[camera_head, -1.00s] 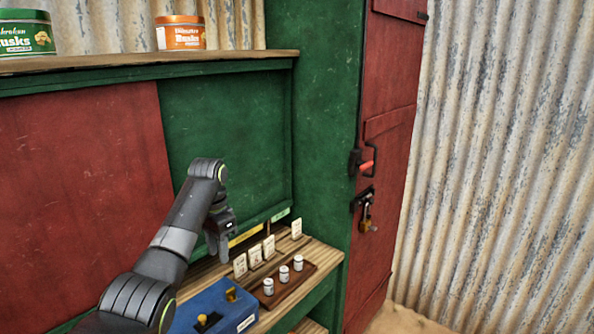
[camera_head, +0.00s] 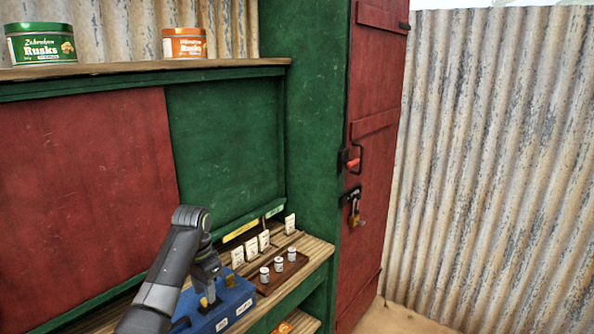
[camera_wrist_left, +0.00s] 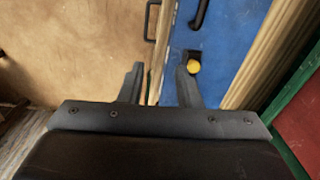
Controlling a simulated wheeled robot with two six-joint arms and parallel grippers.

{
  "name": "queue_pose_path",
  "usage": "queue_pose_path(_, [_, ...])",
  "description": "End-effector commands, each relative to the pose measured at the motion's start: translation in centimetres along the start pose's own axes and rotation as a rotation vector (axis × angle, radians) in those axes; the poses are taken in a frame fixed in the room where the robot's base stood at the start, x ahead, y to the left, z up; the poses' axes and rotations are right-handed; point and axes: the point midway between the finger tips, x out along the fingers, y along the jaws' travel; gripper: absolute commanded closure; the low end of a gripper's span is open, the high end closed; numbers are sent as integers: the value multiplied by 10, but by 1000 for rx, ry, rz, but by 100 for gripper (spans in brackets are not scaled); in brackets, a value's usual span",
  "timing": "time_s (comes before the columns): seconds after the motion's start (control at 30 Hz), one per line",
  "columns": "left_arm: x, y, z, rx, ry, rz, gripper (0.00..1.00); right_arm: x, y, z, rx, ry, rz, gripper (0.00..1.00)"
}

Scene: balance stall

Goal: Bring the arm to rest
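My left arm comes in from the lower left in the head view. Its gripper (camera_head: 208,298) hangs pointing down at the blue box (camera_head: 238,308) on the wooden counter. In the left wrist view the two fingers of the left gripper (camera_wrist_left: 160,80) stand apart with nothing held between them. The blue box (camera_wrist_left: 225,45) lies beyond the right finger there, with a yellow knob (camera_wrist_left: 194,66) close to that fingertip. I cannot tell whether they touch. My right gripper is not in view.
A dark tray with several small white weights (camera_head: 278,264) and upright cards (camera_head: 251,247) stands right of the box on the counter (camera_head: 317,247). A red door (camera_head: 365,225) with a padlock (camera_head: 354,218) is farther right. Rusks tins (camera_head: 40,45) stand on the upper shelf.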

Motion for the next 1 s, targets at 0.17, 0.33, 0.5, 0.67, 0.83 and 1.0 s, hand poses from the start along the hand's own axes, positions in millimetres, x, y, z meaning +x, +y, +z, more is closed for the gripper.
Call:
queue_pose_path(0.17, [49,7,30,-51,16,-14,69,0,0,3,1,-5,0,64])
queue_pose_path(0.33, [104,22,76,-128,46,-38,69,-1,0,11,2,-17,0,64])
queue_pose_path(0.5, [147,44,132,-212,78,-63,69,-1,0,11,2,-16,0,64])
queue_pose_path(0.67, [173,69,189,-294,110,-88,69,-1,0,10,2,-16,0,64])
queue_pose_path(0.83, [185,100,252,-384,141,-116,69,-1,0,10,2,-15,0,64])
queue_pose_path(1.0, [181,131,313,-475,174,-149,69,-1,0,9,1,-14,0,64])
